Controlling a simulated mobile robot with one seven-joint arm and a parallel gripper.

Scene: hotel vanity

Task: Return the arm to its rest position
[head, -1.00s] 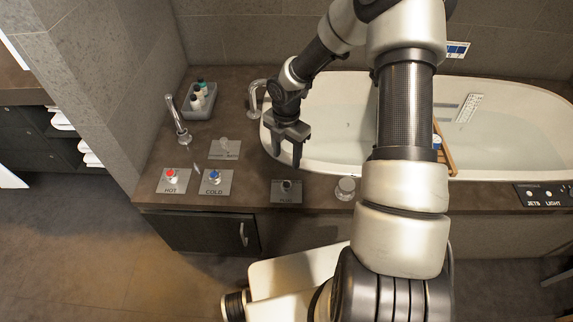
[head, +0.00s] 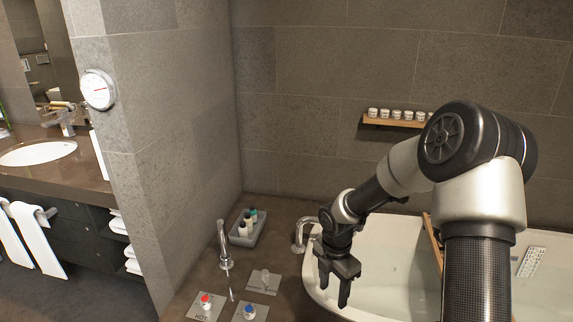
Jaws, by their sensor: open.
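My arm reaches in from the lower right of the head view, with its elbow high over the tub. My gripper (head: 345,290) hangs pointing down at the left end of the white bathtub (head: 395,268). Its two dark fingers are apart, with nothing between them. It is right of the control plates and appears to be above the tub rim; its exact height is hard to tell.
A tap (head: 224,245) with a thin stream, a curved spout (head: 303,233) and a tray of bottles (head: 243,232) stand near the gripper. The red hot knob (head: 206,301) and blue cold knob (head: 249,312) are at the bottom. A shelf of jars (head: 394,122) is on the wall.

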